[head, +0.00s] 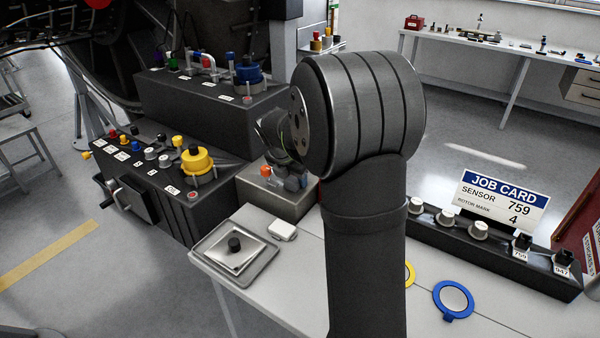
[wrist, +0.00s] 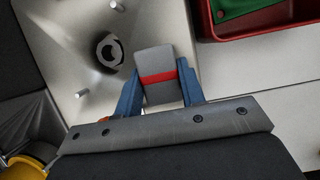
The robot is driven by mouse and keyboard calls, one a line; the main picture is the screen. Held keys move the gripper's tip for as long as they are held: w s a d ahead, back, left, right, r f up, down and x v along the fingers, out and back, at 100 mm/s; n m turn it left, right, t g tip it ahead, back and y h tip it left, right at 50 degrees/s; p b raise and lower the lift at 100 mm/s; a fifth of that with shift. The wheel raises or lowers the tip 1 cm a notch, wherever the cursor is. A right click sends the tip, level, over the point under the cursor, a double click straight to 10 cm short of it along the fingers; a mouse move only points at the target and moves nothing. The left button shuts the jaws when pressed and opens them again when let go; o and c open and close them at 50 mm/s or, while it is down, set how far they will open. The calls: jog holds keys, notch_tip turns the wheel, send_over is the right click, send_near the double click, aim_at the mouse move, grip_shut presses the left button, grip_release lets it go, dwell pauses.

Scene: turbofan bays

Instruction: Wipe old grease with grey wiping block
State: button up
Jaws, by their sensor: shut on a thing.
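My gripper (wrist: 160,88) shows in the wrist view with its two blue fingers shut on the grey wiping block (wrist: 155,62), which has a red stripe across it. The block is over a light metal surface (wrist: 65,30), to the right of a round dark port with a pale ring (wrist: 108,50). A dark smudge surrounds the port and may be the old grease; I cannot tell for sure. Whether the block touches the surface is unclear. In the head view my arm hides much of the gripper (head: 290,180), which is at the grey metal box (head: 295,207).
Metal pegs (wrist: 81,93) stand up near the port. A red tray (wrist: 210,25) with a green item lies at the upper right of the wrist view. Black control units with a yellow knob (head: 196,160) stand left of the box. A square plate (head: 234,246) lies on the bench.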

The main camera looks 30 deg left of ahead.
jog(key=shift+s+r, duration=0.1)
jog(key=shift+s, duration=0.2)
jog(key=shift+r, duration=4)
jog(key=shift+d, duration=0.1)
